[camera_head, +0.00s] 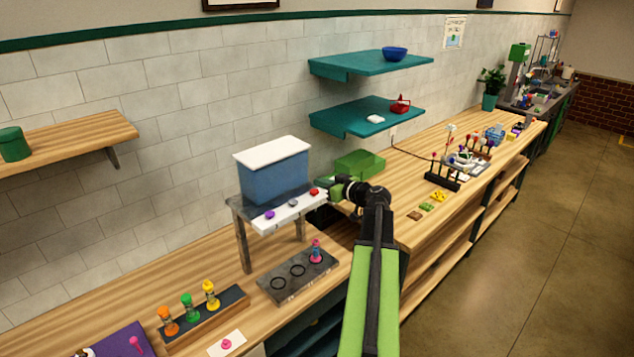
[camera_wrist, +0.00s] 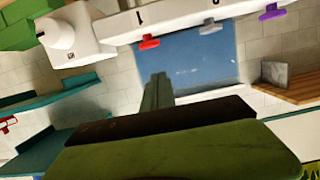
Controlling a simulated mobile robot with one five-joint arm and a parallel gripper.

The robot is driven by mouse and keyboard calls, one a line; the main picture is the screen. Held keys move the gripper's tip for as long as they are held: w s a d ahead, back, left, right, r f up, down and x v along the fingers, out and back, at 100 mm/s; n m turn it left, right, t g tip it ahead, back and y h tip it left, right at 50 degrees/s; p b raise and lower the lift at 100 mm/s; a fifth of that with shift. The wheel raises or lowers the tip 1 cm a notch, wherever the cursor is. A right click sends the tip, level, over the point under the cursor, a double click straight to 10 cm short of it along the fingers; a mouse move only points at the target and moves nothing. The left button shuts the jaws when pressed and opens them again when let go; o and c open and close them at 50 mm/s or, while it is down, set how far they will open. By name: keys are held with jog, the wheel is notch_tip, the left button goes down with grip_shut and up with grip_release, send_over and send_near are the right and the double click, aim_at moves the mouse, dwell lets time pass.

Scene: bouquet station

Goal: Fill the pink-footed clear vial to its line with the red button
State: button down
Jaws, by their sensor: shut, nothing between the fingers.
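The dispenser has a blue tank (camera_head: 272,178) under a white lid, on a grey stand. Its front panel carries a purple button (camera_head: 269,214), a grey button (camera_head: 293,203) and a red button (camera_head: 314,191). In the wrist view the red button (camera_wrist: 149,42) lies just beyond my shut, empty gripper (camera_wrist: 158,82). In the head view my gripper (camera_head: 326,187) is right beside the red button; I cannot tell whether it touches. The pink-footed vial (camera_head: 316,253) stands upright in the right end of the dark tray (camera_head: 273,291), below the red button. Its fill level is too small to read.
Two empty rings lie left of the vial. A rack with orange, green and yellow vials (camera_head: 209,294) stands at front left. A green box (camera_head: 360,164) sits behind my gripper. Teal shelves (camera_head: 368,117) hang above. The bench at right holds several small items.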

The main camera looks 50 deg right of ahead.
jog(key=p+v, duration=0.1)
jog(key=v, duration=0.7)
jog(key=shift+s+p, duration=0.15)
jog(key=shift+p, duration=0.15)
jog(key=shift+d, duration=0.1)
dwell(2.7)
